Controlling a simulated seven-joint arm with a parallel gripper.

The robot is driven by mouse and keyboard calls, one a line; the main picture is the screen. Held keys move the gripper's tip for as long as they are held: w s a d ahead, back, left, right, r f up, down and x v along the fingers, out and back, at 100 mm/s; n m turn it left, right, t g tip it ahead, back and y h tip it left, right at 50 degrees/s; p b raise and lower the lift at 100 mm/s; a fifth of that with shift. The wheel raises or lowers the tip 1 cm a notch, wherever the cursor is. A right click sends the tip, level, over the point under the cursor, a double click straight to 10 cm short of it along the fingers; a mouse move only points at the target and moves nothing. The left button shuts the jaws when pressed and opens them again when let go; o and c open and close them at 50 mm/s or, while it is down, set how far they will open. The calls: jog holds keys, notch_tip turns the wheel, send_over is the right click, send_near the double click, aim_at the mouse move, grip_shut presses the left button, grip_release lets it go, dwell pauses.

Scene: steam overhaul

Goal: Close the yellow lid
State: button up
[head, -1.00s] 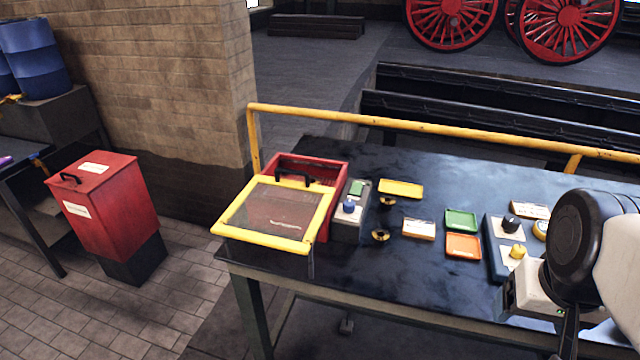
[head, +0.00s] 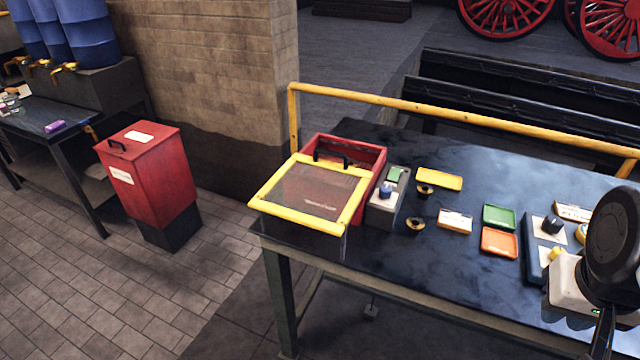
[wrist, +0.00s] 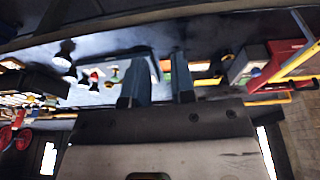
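The yellow lid (head: 298,223) is a yellow frame around a clear panel, with a black handle at its back edge. It lies over the front of a red box (head: 374,160) at the table's left end, and the back of the box shows uncovered behind it. Part of the lid's yellow frame shows at the right in the wrist view (wrist: 302,58). My gripper (wrist: 157,92) is open, its two fingers apart with nothing between them. In the head view my arm's end is at the lower right, far from the lid; its fingertips are not clearly visible there.
The dark table (head: 390,265) holds a grey button box (head: 384,209), several small coloured trays and a blue control panel (head: 535,250). A yellow rail (head: 450,117) runs along its back. A red bin (head: 150,180) stands on the floor at left, with clear floor between.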

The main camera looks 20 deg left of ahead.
jog(key=w+a+n, duration=0.1)
jog(key=w+a, duration=0.1)
jog(key=a, duration=0.1)
jog(key=w+a+n+t, duration=0.1)
jog(key=w+a+n, duration=0.1)
jog(key=a, duration=0.1)
jog(key=w+a+n, duration=0.1)
jog(key=w+a, duration=0.1)
jog(key=a, duration=0.1)
jog(key=shift+w, duration=0.1)
grip_shut()
jog(key=w+a+f+n+t+y, duration=0.1)
jog(key=a+n, duration=0.3)
jog(key=a, duration=0.8)
jog(key=w+a+f+n+t+y, duration=0.15)
jog(key=a+n, duration=0.25)
jog(key=a, duration=0.8)
jog(key=s+a+f+n+y, duration=0.2)
jog(key=s+a+n, duration=0.2)
jog(key=a, duration=0.8)
jog(key=shift+s+a+n, duration=0.3)
jog(key=shift+s+a, duration=0.1)
jog(key=shift+s, duration=0.65)
jog(key=shift+f+g, duration=0.1)
jog(key=shift+g, duration=0.15)
